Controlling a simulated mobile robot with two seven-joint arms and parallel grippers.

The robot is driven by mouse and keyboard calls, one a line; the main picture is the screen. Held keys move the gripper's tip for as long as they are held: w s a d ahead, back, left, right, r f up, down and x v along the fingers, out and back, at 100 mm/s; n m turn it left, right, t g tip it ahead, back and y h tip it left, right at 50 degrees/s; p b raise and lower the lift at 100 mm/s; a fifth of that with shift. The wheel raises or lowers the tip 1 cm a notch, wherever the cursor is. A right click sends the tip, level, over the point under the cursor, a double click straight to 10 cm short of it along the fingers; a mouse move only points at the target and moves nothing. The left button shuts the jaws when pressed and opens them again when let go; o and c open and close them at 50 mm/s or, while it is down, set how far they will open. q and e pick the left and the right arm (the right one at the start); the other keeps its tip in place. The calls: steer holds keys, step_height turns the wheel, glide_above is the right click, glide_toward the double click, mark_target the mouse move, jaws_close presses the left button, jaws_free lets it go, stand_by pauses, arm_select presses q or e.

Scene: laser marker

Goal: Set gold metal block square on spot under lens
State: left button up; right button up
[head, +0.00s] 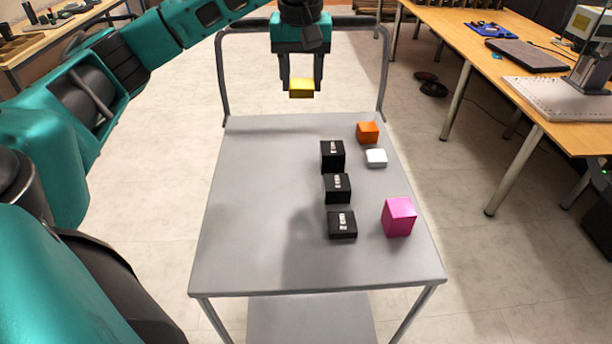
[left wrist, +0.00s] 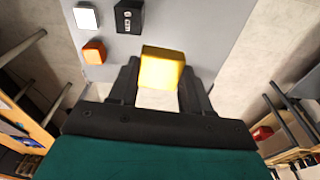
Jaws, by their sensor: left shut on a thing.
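The gold metal block (head: 302,88) is a small yellow box held between the fingers of my left gripper (head: 301,86). My left gripper is shut on it and holds it in the air over the far end of the grey cart. The block also shows in the left wrist view (left wrist: 161,68), between the fingertips. The laser marker (head: 590,60) stands at the upper right on a wooden table, partly cut off by the picture edge. Its pale perforated base plate (head: 558,98) shows. The lens and the spot under it cannot be made out. My right gripper is not in view.
The grey cart (head: 260,200) bears several black blocks (head: 337,188), an orange block (head: 367,132), a white block (head: 376,158) and a magenta block (head: 398,217). Its left half is clear. A dark laptop (head: 525,55) lies left of the marker on the wooden table (head: 450,30). Open floor separates cart and table.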

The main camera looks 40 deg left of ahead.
mark_target(296, 167)
arm_select(q)
steer(key=shift+a+r+n, duration=0.3)
steer(key=shift+a, duration=0.45)
step_height(296, 167, down, 20)
steer(key=shift+s+a+r+b, duration=0.1)
steer(key=shift+b, duration=0.4)
steer(key=o, duration=1.1)
